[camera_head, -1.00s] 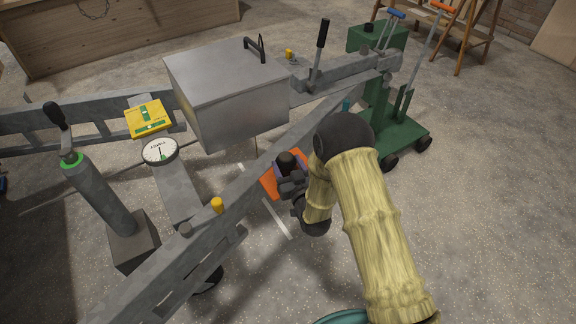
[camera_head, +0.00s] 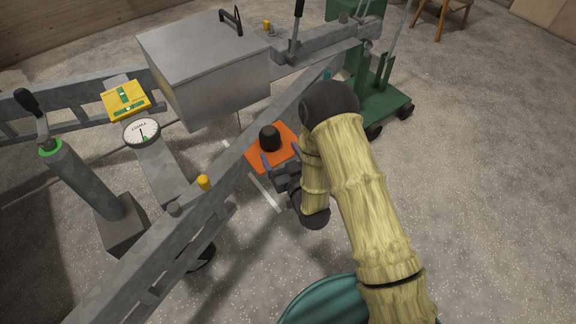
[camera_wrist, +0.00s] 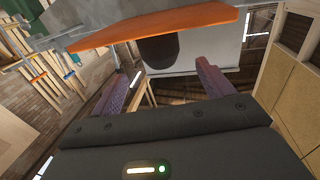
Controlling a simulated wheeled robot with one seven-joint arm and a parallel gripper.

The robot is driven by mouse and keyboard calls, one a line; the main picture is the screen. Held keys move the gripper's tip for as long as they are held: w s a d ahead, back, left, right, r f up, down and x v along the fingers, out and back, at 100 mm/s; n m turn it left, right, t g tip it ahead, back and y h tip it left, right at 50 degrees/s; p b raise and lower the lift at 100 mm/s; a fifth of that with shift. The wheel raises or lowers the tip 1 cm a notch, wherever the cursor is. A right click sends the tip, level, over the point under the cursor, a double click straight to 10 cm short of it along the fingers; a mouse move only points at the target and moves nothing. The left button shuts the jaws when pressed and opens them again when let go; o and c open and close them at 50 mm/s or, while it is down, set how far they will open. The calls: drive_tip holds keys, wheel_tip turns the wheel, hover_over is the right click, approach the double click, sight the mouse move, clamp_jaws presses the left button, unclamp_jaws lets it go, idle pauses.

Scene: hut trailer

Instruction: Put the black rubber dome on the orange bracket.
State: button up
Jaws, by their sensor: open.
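The black rubber dome (camera_head: 269,138) stands upright on the orange bracket (camera_head: 285,154), a flat plate beside the grey trailer beam. In the wrist view the dome (camera_wrist: 158,50) touches the face of the orange bracket (camera_wrist: 165,25), and the picture is turned so that the dome hangs below the plate. My gripper (camera_head: 281,159) is open and empty, just on the near side of the dome and apart from it. Its two purple fingers also show in the wrist view (camera_wrist: 163,72), with the dome beyond the gap between them.
The grey trailer beam (camera_head: 235,160) runs along the bracket's left, with a yellow-orange cap (camera_head: 203,183) on it. A grey metal box (camera_head: 205,65) stands behind. A green wheeled jack (camera_head: 380,105) is behind my arm. The floor to the right is clear.

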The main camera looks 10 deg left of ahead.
drive_tip(key=v, duration=0.5)
drive_tip(key=shift+w, duration=0.15)
drive_tip(key=w+d+r+m+g+h, duration=0.2)
drive_tip(key=d+r+h, duration=0.15)
drive_tip(key=d, duration=0.35)
drive_tip(key=w+d+r+m+g+h, duration=0.1)
drive_tip(key=w+d+r+g+h, duration=0.2)
drive_tip(key=d, duration=0.5)
drive_tip(key=s+d+r+m+g+h, duration=0.2)
drive_tip(key=s+d+r+g, duration=0.1)
drive_tip(key=s+d, duration=0.3)
drive_tip(key=s+d+r+m+g+h, duration=0.2)
drive_tip(key=s+d, duration=0.4)
drive_tip(key=s, duration=0.4)
drive_tip(key=shift+s+d+r+m+g, duration=0.25)
drive_tip(key=shift+r+g, duration=0.25)
drive_tip(key=shift+g, duration=0.3)
drive_tip(key=shift+w+h, duration=0.1)
drive_tip(key=shift+h, duration=0.15)
